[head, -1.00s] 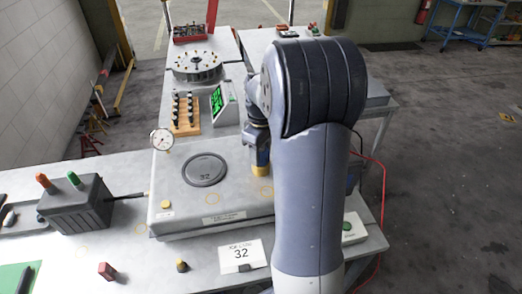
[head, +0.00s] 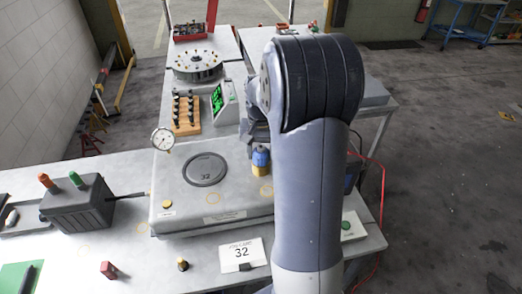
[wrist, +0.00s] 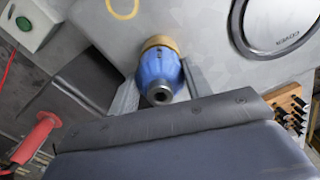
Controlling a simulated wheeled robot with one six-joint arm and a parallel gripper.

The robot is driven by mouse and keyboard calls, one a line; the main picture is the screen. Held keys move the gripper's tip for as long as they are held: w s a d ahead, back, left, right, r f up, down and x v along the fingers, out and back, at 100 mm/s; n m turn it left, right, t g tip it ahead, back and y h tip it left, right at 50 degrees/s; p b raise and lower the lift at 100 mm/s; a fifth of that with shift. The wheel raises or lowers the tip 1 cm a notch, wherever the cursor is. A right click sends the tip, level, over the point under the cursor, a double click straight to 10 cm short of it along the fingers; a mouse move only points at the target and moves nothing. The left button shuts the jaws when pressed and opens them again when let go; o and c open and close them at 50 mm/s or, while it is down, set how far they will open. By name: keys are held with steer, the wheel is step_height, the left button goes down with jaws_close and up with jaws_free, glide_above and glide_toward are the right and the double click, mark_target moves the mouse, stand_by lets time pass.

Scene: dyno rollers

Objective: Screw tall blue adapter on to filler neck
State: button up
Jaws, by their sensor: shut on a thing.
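The tall blue adapter (wrist: 158,76) stands over the brass-coloured filler neck (wrist: 157,42) in the wrist view, its dark open end toward the camera. My gripper (wrist: 162,86) is shut on the adapter, with a grey finger on either side. In the head view the blue adapter (head: 260,157) stands upright on the filler neck (head: 262,171), at the right of the grey tank top (head: 225,195). My arm covers the space to its right. I cannot tell how far the threads are engaged.
A dial gauge (head: 163,139), a wooden rack of black pegs (head: 187,115) and a green-lit display (head: 223,97) stand nearby. A red-handled item (wrist: 38,138) shows in the wrist view.

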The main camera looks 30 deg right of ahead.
steer(key=m, duration=0.6)
steer(key=shift+r+m, duration=0.1)
steer(key=shift+m, duration=0.2)
steer(key=m, duration=0.6)
steer(key=shift+w+p, duration=0.1)
steer(key=shift+p, duration=0.2)
steer(key=o, duration=1.1)
step_height(320, 180, up, 11)
steer(key=shift+f+b, duration=0.15)
steer(key=shift+b, duration=0.65)
steer(key=shift+c, duration=0.8)
